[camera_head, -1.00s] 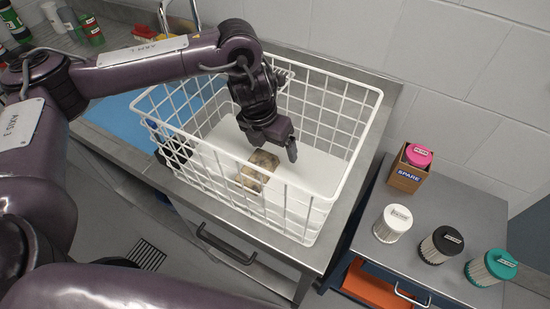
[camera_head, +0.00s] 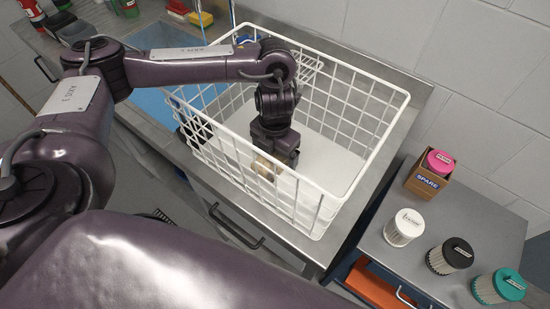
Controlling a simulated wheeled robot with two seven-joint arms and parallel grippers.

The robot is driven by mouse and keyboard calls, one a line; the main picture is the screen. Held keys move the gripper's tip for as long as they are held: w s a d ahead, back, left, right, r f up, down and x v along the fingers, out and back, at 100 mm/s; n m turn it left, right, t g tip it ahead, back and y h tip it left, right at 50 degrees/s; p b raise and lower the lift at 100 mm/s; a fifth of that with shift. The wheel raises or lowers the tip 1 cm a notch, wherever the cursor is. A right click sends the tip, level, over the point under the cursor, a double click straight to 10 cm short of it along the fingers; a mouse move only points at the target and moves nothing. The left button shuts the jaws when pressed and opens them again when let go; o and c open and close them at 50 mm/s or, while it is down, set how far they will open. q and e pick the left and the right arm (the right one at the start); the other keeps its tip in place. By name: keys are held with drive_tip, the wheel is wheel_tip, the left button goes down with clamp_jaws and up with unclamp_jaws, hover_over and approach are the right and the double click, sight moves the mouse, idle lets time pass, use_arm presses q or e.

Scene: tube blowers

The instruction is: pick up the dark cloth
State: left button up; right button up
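A white wire basket (camera_head: 345,190) stands on the steel counter. My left gripper (camera_head: 278,158) reaches down inside it, pointing at its floor. A small crumpled tan-brown piece (camera_head: 263,167) lies on the basket floor, partly hidden behind the gripper and the wires. The gripper is right over or against it; I cannot tell whether they touch. The fingers are too hidden to show whether they are open or shut. I cannot clearly make out a dark cloth; a black item (camera_head: 194,132) shows by the basket's left side, partly behind wires. My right gripper is not in view.
A blue mat (camera_head: 168,98) lies left of the basket. Right of it, a lower grey cart top holds a white canister (camera_head: 404,227), a black-lidded one (camera_head: 449,255), a teal-lidded one (camera_head: 498,286) and a SPARE box (camera_head: 429,178). The basket's wire walls surround my gripper.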

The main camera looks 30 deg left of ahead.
use_arm(q)
drive_tip(key=shift+f, duration=0.25)
drive_tip(key=shift+c, duration=0.5)
drive_tip(key=c, duration=1)
drive_tip(key=shift+o, duration=0.2)
drive_tip(key=shift+r, duration=0.1)
